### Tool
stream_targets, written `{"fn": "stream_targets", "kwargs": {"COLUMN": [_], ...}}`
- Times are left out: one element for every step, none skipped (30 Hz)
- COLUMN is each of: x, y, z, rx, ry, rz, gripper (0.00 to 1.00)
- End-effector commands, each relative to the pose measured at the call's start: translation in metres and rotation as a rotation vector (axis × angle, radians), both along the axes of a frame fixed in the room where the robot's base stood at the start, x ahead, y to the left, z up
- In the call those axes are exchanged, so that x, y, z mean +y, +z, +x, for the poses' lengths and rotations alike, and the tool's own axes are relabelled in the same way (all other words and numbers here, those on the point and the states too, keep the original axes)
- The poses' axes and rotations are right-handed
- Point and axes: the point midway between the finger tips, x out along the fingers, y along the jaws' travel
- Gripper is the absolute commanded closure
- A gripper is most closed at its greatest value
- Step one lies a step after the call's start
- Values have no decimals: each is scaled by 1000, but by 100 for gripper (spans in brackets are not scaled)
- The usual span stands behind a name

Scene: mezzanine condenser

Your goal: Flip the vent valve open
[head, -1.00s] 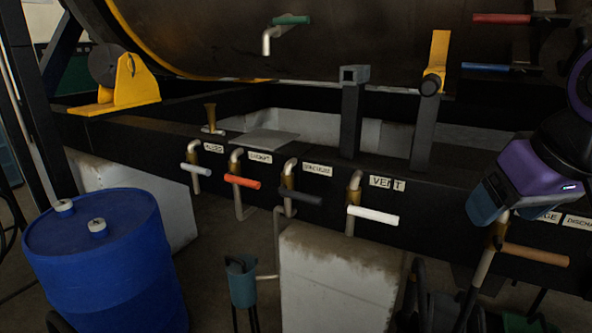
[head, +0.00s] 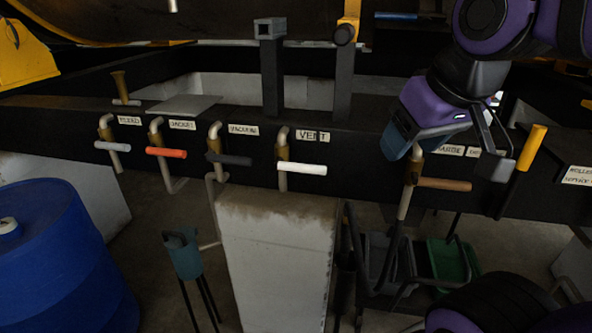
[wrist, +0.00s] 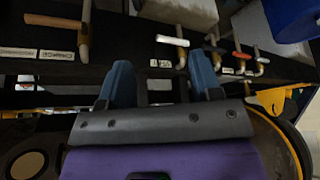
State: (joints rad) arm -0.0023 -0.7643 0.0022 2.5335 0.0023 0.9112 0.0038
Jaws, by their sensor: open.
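The vent valve has a white bar handle (head: 301,168) lying roughly level on a brass body, below and left of the VENT label (head: 313,136) on the black beam. In the wrist view the white handle (wrist: 172,41) shows beyond the fingers, between them across the picture. My gripper (head: 396,148) is to the right of the vent valve in the head view, near the brown-handled valve. Its blue fingers (wrist: 163,82) are apart in the wrist view, with nothing held between them. It is not touching the white handle.
Left of the vent stand valves with dark (head: 229,159), orange (head: 166,153) and grey (head: 112,146) handles. To its right are a brown handle (head: 443,184) and an upright yellow handle (head: 531,148). A pale block (head: 275,260) stands below, and a blue drum (head: 65,265) at left.

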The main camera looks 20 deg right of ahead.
Motion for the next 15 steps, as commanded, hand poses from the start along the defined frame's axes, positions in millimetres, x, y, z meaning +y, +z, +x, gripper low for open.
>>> {"fn": "stream_targets", "kwargs": {"x": [0,0,0,0,0,1,1,1,2,2,2,3,4,4,5], "y": [0,1,1,2,3,4,5,6,8,8,10,11,11,12,12], "z": [1,2,4,7,9,14,18,23,30,36,42,51,57,64,72], "rx": [1,3,6,9,12,20,26,33,42,52,61,74,85,94,108], "ry": [6,13,27,43,63,98,130,165,218,261,307,371,417,466,529], "rz": [-4,-10,-20,-32,-46,-71,-92,-115,-150,-178,-206,-243,-269,-295,-330], "gripper": [54,60,70,77,83,93,100,100,100,100,100,100,100,100,100]}}
